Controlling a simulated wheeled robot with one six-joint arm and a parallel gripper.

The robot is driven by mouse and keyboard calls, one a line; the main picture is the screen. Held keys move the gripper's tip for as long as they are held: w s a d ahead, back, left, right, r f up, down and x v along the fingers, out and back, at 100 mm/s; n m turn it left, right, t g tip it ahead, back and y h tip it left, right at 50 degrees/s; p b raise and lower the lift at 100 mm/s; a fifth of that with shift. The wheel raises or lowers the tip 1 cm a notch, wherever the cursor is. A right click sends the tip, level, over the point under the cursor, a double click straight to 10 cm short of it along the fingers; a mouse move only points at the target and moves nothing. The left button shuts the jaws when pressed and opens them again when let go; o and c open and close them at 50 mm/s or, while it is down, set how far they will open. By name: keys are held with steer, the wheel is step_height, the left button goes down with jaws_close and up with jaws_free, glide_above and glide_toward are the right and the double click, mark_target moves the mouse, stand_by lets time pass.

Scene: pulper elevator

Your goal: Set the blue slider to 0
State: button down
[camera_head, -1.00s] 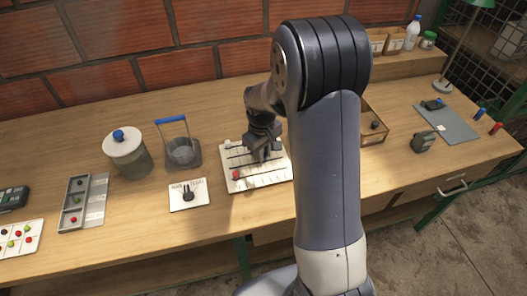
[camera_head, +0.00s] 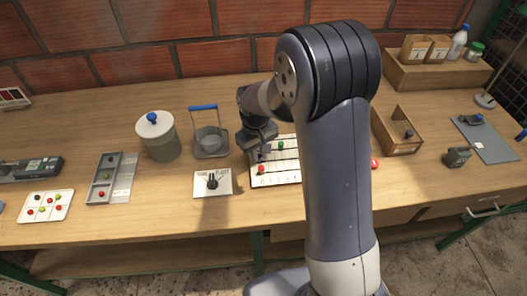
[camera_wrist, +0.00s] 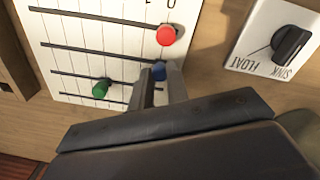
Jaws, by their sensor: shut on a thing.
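The white slider board (camera_head: 290,177) lies on the bench with several dark slots. Its red knob (camera_head: 261,169) and green knob (camera_head: 281,145) show in the head view. My gripper (camera_head: 262,152) is over the left part of the board and hides the blue knob there. In the wrist view the blue slider knob (camera_wrist: 159,70) sits between my fingertips (camera_wrist: 160,82), which are shut on it. It is close to the right end of its slot, near the column of the red knob (camera_wrist: 166,35). The green knob (camera_wrist: 101,89) is farther left. Printed digits at the top edge are partly cut off.
A SINK/FLOAT card with a black knob (camera_head: 212,181) lies left of the board. A blue-handled basket (camera_head: 210,140) and a lidded jar (camera_head: 158,137) stand behind it. A wooden box (camera_head: 397,140) is to the right. My arm hides part of the bench.

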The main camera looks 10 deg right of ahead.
steer(key=shift+a, duration=0.15)
steer(key=c, duration=1.3)
jaws_free()
steer(key=shift+c, duration=0.2)
step_height(320, 180, up, 11)
steer(key=shift+a, duration=0.3)
steer(key=shift+s+f, duration=0.1)
steer(key=shift+f, duration=0.05)
steer(key=f, duration=1.1)
steer(key=shift+d, duration=0.3)
steer(key=shift+d+r, duration=0.15)
steer(key=shift+d, duration=0.3)
